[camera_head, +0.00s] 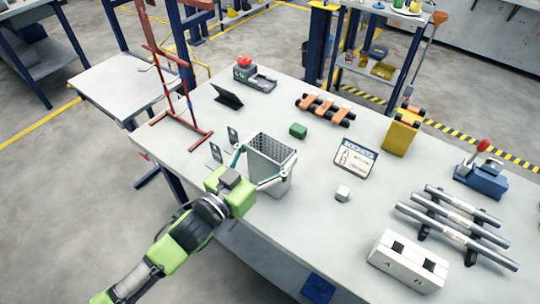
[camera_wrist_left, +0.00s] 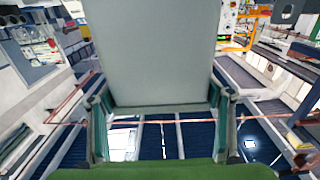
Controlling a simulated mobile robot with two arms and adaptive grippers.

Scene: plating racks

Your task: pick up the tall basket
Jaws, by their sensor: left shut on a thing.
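The tall basket (camera_head: 272,162) is a grey, open-topped bin with perforated walls. It stands upright at the near edge of the white table (camera_head: 330,215) in the head view. My left gripper (camera_head: 264,164) comes in from the near left, with one finger on each side of the basket, and is shut on it. In the left wrist view, the basket's plain grey wall (camera_wrist_left: 165,50) fills the upper middle, between the fingers of my left gripper (camera_wrist_left: 162,102). I cannot tell whether the basket's bottom touches the table. My right gripper is not in view.
A red rack frame (camera_head: 180,135) stands left of the basket. A green block (camera_head: 298,130), a small white cube (camera_head: 343,193) and a printed card (camera_head: 356,157) are near it. A white box (camera_head: 408,262) and bars on stands (camera_head: 455,223) occupy the right.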

